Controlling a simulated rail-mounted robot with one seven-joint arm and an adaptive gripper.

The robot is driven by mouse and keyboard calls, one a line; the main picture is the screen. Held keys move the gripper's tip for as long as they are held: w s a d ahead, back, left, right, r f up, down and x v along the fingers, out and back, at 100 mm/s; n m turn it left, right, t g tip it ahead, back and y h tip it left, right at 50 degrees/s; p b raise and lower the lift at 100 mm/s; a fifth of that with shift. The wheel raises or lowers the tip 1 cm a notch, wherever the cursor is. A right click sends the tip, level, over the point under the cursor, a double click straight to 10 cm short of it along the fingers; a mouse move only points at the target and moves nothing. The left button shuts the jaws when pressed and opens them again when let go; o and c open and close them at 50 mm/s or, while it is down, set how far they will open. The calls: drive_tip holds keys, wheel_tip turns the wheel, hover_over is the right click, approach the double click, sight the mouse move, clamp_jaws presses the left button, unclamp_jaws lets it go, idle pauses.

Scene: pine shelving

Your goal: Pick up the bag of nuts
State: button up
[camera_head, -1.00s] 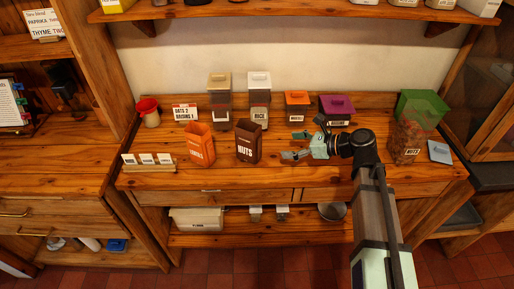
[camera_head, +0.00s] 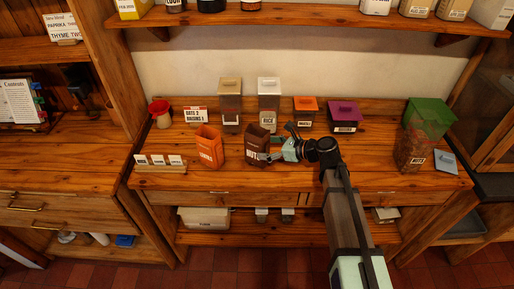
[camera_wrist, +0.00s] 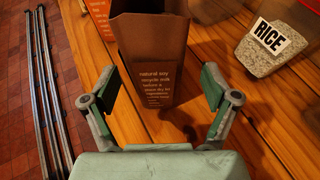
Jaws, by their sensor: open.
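The bag of nuts is a dark brown, open-topped paper bag (camera_head: 257,142) standing upright on the wooden counter. It also shows in the wrist view (camera_wrist: 152,62), where its side with small printed text faces me. My gripper (camera_head: 268,149) is at the bag's right side in the head view. In the wrist view my gripper (camera_wrist: 158,88) is open, with one green-padded finger on each side of the bag's lower part. I cannot tell whether either finger touches it.
An orange bag (camera_head: 209,147) stands just left of the brown bag. A rice container (camera_head: 268,103) and other lidded containers stand behind. A nuts container with a green lid (camera_head: 424,130) is at the right. The counter's front edge and drawers lie below.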

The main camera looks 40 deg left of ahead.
drive_tip(key=p+x, duration=0.2)
drive_tip(key=x, duration=0.3)
drive_tip(key=shift+s+f, duration=0.1)
drive_tip(key=shift+f, duration=0.05)
drive_tip(key=shift+d, duration=0.1)
drive_tip(key=c, duration=1.3)
